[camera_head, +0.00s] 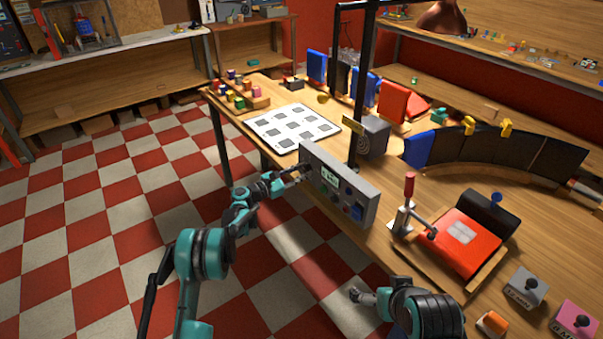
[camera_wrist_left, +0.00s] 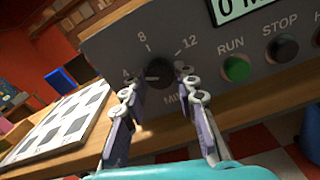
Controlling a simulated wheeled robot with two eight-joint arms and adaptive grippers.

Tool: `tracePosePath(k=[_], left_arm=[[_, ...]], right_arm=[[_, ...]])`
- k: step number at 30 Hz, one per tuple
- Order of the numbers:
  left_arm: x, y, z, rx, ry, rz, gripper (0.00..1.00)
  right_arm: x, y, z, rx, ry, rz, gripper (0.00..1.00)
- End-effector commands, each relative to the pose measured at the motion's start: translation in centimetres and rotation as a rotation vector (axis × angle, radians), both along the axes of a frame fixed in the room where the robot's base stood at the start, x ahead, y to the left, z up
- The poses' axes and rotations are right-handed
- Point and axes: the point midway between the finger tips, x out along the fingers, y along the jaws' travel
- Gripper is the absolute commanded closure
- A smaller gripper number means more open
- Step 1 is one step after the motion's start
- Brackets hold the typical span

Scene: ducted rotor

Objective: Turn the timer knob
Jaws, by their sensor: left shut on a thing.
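The timer knob (camera_wrist_left: 158,70) is a dark round knob on the left part of a grey control panel (camera_wrist_left: 245,88), below a dial marked 4, 8 and 12. My left gripper (camera_wrist_left: 160,82) is shut on the knob, with one finger at each side. In the head view the left gripper (camera_head: 303,172) reaches the left end of the panel (camera_head: 362,206) and hides the knob. A display (camera_wrist_left: 240,8) and a green RUN button (camera_wrist_left: 236,68) sit right of the dial. My right gripper (camera_head: 362,296) is away from the panel at the lower middle; its jaws are too small to judge.
The panel stands along the front edge of the wooden bench. A white board with dark squares (camera_head: 268,139) lies behind it to the left. A red-handled clamp (camera_head: 408,190) and a red block (camera_head: 462,252) stand to the right.

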Motion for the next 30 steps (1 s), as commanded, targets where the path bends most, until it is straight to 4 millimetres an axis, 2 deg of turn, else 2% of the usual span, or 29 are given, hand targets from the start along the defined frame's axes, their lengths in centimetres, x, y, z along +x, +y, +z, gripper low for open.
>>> tracePosePath(k=[30], left_arm=[[0.0, -0.1, -0.1, 0.539, -0.742, -0.001, 1.0]], right_arm=[[0.0, 0.0, -3.5, 0.0, 0.0, 0.0, 0.0]])
